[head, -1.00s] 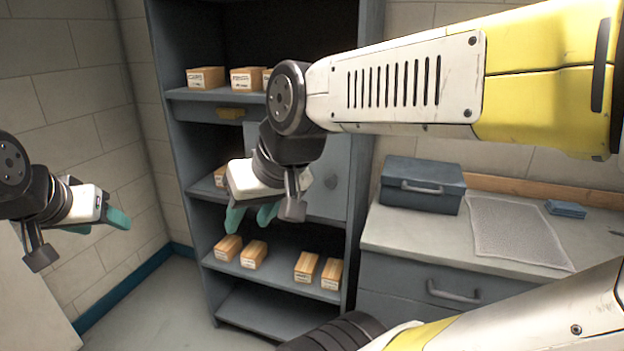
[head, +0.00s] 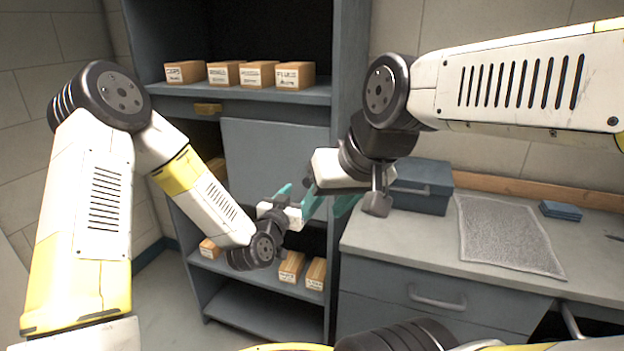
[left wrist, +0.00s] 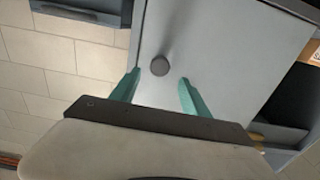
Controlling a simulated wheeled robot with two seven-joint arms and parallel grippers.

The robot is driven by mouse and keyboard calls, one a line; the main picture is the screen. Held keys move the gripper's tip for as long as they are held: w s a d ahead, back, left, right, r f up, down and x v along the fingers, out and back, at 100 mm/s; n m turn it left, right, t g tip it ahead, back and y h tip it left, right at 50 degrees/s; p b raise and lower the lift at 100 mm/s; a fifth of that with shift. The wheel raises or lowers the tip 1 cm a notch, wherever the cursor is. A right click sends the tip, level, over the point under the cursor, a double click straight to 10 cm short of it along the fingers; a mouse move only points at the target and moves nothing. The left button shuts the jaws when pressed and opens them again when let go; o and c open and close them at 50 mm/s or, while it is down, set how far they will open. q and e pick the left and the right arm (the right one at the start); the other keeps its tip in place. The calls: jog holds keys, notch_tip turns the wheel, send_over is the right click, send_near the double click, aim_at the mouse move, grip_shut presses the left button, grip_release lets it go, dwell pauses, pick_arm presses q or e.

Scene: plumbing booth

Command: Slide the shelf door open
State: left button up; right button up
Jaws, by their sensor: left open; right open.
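The shelf door (head: 265,160) is a plain grey-blue panel in the middle bay of the shelf unit. It covers the centre and right of that bay, and a gap shows at its left. Its round dark knob (left wrist: 160,66) shows in the left wrist view; in the head view the grippers crowd that spot. My left gripper (head: 296,194) is open in front of the door's right part. Its teal fingertips (left wrist: 158,82) point at the door on either side of the knob, not closed on it. My right gripper (head: 330,207) is open and empty, close beside the left one.
Several labelled boxes (head: 240,74) stand on the upper shelf, more on a lower shelf (head: 291,266). A brass-coloured plate (head: 208,107) sits above the door's left. At right, a workbench (head: 400,245) carries a blue toolbox (head: 420,187), a grey mat (head: 508,236) and a blue block (head: 560,210).

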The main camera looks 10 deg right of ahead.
aim_at(307, 182)
pick_arm(q)
jog(key=x, duration=0.8)
jog(key=shift+s, duration=0.1)
grip_shut()
dwell(1.3)
